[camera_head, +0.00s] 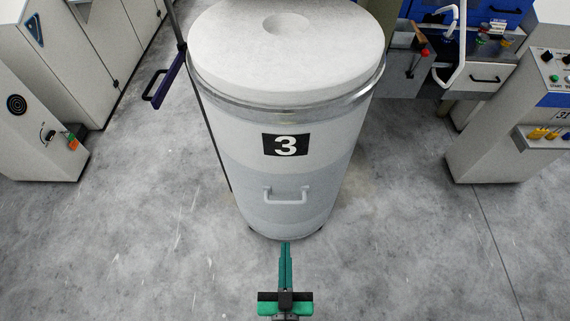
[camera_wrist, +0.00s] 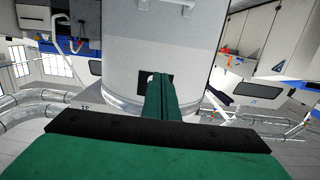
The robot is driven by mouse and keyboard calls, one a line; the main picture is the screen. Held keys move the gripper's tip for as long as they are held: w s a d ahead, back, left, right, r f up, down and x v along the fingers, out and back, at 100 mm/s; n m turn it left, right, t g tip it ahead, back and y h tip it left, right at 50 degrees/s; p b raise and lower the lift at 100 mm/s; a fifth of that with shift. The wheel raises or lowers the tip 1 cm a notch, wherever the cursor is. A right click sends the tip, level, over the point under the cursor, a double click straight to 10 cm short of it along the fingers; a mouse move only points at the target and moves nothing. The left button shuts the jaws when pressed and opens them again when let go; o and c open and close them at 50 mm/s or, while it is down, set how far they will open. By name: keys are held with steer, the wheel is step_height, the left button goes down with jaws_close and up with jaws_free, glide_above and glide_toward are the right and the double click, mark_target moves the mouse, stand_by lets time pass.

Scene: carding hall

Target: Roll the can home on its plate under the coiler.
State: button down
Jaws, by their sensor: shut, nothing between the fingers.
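The can (camera_head: 330,155) is a tall pale grey cylinder with a metal rim, a black "3" label and a front handle (camera_head: 285,196). It stands upright on the floor in the middle of the head view, filled to a white domed top. My green gripper (camera_head: 286,246) is shut and empty, pointing at the can's lower front, below the handle in the picture. In the wrist view, which looks upside down, the shut fingers (camera_wrist: 161,80) overlap the can (camera_wrist: 125,50) and partly cover its label. I cannot tell whether they touch it. I cannot make out the plate or the coiler.
A grey cabinet (camera_head: 30,120) stands at the left and a control post (camera_head: 500,140) at the right. A blue machine (camera_head: 480,20) with a grey tray is behind right. A thin pole with a purple handle (camera_head: 168,80) stands beside the can's left. The floor (camera_head: 130,260) in front is clear.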

steer(key=w+r+t, duration=0.1)
steer(key=w, duration=0.7)
glide_toward(286, 166)
steer(key=shift+s, duration=0.5)
steer(key=shift+w, duration=0.1)
steer(key=shift+w, duration=3.7)
steer(key=shift+w, duration=0.15)
